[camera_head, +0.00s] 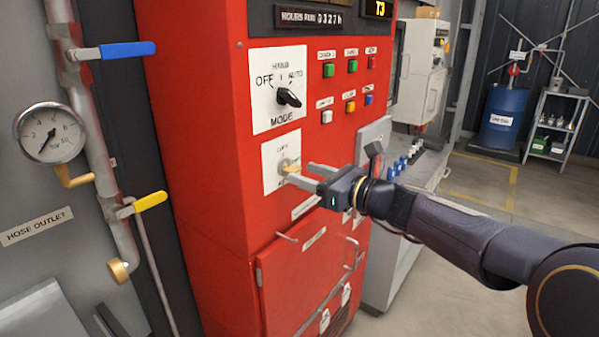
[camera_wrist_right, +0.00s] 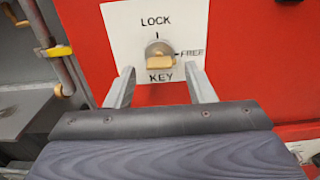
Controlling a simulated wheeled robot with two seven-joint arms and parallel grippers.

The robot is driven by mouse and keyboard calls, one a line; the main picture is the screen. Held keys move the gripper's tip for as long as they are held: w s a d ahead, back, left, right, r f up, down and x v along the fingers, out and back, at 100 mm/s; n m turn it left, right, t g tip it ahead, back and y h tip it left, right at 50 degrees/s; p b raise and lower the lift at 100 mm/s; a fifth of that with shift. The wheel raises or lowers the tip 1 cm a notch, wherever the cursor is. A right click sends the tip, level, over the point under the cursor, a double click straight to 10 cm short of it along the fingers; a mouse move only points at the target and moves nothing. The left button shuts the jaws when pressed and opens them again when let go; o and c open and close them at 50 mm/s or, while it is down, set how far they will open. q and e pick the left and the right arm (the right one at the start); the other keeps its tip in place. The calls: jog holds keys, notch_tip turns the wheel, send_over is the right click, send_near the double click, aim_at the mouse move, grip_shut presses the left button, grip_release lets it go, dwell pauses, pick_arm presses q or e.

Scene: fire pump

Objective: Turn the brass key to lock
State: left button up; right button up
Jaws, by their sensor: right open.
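The brass key (camera_wrist_right: 161,61) sits in a round lock on a white plate (camera_wrist_right: 120,20) marked LOCK, FREE and KEY. Its flat bow lies level, in line with the FREE mark at the right. In the head view the key (camera_head: 291,168) shows small on the red cabinet, below the mode knob. My right gripper (camera_wrist_right: 162,88) is open, with one finger on each side of the plate's lower part and the key between them in the picture. I cannot tell whether the fingers touch anything. In the head view my right gripper (camera_head: 300,175) reaches in from the right. My left gripper is not in view.
The mode knob (camera_head: 288,97) juts out above the key plate. Coloured buttons (camera_head: 350,107) sit to its right. A door handle (camera_head: 352,255) sticks out below. Pipes with a blue lever (camera_head: 127,50) and a yellow lever (camera_head: 150,201) stand at the left. Open floor lies at the right.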

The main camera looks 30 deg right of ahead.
aim_at(292, 169)
jog(key=shift+x, duration=1.35)
jog(key=c, duration=1)
